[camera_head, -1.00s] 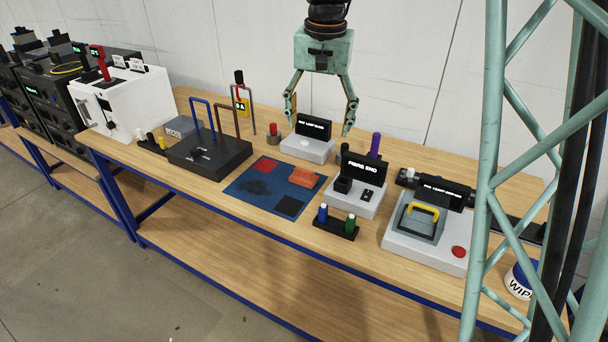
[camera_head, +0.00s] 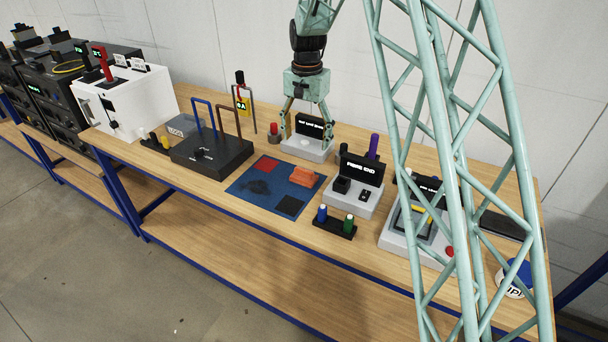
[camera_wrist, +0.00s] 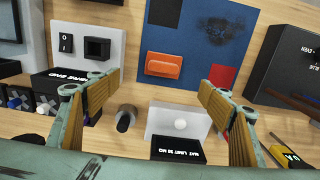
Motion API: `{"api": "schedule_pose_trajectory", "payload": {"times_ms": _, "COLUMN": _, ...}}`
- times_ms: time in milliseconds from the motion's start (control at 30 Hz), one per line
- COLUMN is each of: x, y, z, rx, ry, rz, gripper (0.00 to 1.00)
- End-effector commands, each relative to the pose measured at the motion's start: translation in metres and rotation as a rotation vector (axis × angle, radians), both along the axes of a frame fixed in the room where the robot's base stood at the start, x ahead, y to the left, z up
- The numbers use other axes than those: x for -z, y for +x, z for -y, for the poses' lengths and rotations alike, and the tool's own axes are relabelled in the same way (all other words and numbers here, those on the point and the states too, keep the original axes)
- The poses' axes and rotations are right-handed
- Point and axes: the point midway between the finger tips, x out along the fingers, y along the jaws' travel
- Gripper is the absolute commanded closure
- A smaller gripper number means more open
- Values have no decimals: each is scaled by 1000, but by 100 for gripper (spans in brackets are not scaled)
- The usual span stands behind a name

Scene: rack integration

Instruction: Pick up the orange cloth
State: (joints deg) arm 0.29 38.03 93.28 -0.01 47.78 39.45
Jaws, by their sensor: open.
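The orange cloth (camera_head: 304,176) lies as a small folded block on the blue mat (camera_head: 250,189), toward the mat's right side. In the wrist view the cloth (camera_wrist: 164,65) shows ahead of my gripper, between the lines of the two fingers and apart from them. My gripper (camera_head: 306,137) is open and empty, behind the mat, over the grey unit with the black label. In the wrist view my gripper (camera_wrist: 150,90) has its fingers wide apart. Nothing hides the cloth.
The grey labelled unit (camera_wrist: 178,122) lies below my gripper, with a dark cylinder (camera_wrist: 126,118) beside it. The fibre end unit (camera_head: 352,205) stands right of the mat, the black box with handles (camera_head: 210,158) left. A red square and dark patches mark the mat.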

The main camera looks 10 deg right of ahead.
Motion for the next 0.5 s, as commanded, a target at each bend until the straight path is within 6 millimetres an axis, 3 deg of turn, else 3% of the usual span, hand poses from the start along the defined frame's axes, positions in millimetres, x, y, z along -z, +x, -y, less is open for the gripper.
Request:
{"api": "schedule_pose_trajectory", "payload": {"times_ms": 233, "x": 22, "y": 15, "z": 0, "rx": 28, "ry": 1, "rz": -14, "gripper": 27}}
{"api": "schedule_pose_trajectory", "payload": {"times_ms": 500, "x": 27, "y": 18, "z": 0, "rx": 35, "ry": 1, "rz": -16, "gripper": 27}}
